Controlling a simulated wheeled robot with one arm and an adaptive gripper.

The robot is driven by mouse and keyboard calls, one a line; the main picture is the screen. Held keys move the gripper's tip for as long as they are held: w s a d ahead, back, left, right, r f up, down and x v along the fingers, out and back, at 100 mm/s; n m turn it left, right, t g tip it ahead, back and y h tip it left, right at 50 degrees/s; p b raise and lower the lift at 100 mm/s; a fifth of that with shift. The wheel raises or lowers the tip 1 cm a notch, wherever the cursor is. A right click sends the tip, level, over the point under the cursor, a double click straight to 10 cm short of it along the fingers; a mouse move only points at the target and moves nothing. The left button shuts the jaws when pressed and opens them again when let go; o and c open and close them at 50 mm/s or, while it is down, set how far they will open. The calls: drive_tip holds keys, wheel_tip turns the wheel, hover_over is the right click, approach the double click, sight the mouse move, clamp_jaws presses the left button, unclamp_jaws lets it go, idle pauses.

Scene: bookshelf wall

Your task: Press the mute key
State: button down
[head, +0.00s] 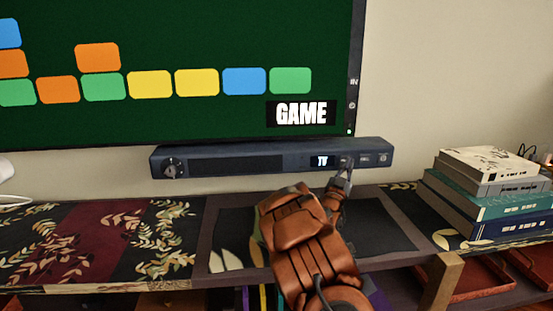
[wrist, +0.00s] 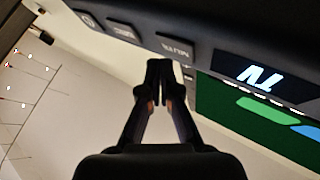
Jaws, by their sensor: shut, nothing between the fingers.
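A dark blue soundbar (head: 240,162) hangs on the wall under the screen. Its small display (head: 320,161) reads TV and shows rotated in the wrist view (wrist: 258,78). A row of keys lies right of the display in the head view: one nearest the display (wrist: 175,48), a middle one (wrist: 120,31) and an end one with a round icon (wrist: 87,18). The lettering is too small to tell which is mute. My gripper (head: 345,175) is shut and empty. In the wrist view its fingertips (wrist: 159,72) are close to the key nearest the display; I cannot tell whether they touch.
The large screen (head: 190,40) above shows coloured blocks and the word GAME. A shelf top (head: 230,203) runs below the soundbar. Stacked books (head: 487,195) stand on the right. A round knob (head: 170,168) sits at the soundbar's left end.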

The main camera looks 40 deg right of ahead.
drive_tip(key=shift+s+a, duration=0.1)
drive_tip(key=shift+a, duration=0.05)
drive_tip(key=s+a, duration=0.1)
drive_tip(key=s+a+b, duration=0.1)
drive_tip(key=s, duration=0.1)
drive_tip(key=s+a+b, duration=0.1)
drive_tip(key=s, duration=0.1)
drive_tip(key=shift+a, duration=0.1)
idle(0.7)
drive_tip(key=shift+w, duration=0.1)
idle(0.8)
